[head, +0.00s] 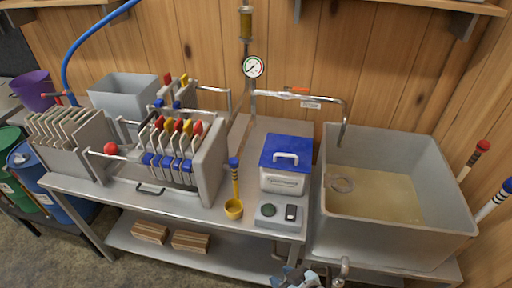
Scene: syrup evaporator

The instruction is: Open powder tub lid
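The powder tub (284,182) is a white box with a label on its front. It stands on the steel bench, left of the big sink. Its blue lid (272,155) has a white handle (286,158) on top and appears to lie shut on the tub. My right gripper (297,279) shows at the bottom edge, in front of and below the bench edge, well apart from the tub. It is cut off by the frame, so I cannot tell whether it is open or shut. My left gripper is not in view.
A grey scale-like box (278,224) stands right in front of the tub. A yellow scoop (234,209) with an upright handle is to its left. The large sink (452,232) is close on the right. A filter press (211,166) fills the left of the bench.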

